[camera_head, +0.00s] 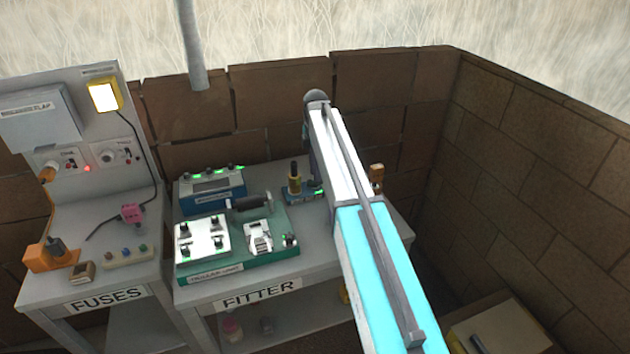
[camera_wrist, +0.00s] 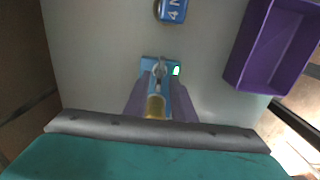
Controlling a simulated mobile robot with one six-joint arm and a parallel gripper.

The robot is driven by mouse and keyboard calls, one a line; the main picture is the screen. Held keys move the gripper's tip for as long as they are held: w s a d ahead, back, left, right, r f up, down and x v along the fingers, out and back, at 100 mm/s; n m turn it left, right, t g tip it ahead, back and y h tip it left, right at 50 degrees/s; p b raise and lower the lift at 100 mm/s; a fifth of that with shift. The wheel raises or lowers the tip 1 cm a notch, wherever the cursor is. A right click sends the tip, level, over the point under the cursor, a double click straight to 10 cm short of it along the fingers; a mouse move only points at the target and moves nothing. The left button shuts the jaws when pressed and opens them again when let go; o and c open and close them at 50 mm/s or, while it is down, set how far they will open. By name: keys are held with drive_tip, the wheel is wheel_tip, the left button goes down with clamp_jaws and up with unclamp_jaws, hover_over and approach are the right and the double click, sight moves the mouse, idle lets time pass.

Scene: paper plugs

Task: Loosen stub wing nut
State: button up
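A small blue block (camera_head: 304,195) with a green light sits at the back of the FITTER bench. A brass-coloured stub with a dark top (camera_head: 294,180) stands upright on it. In the wrist view the blue block (camera_wrist: 147,66) carries a grey metal part (camera_wrist: 159,69), possibly the wing nut, and a brass cylinder (camera_wrist: 155,107) shows nearer the camera. My arm hides the gripper in the head view.
A green trailer unit (camera_head: 240,265) with white plates and a blue box (camera_head: 212,190) stand left of the stub. A purple bin (camera_wrist: 240,72) and a blue labelled item (camera_wrist: 171,11) show in the wrist view. Brick walls (camera_head: 385,100) close off the back and right.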

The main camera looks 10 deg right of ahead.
drive_tip(key=shift+f, duration=1.05)
clamp_jaws()
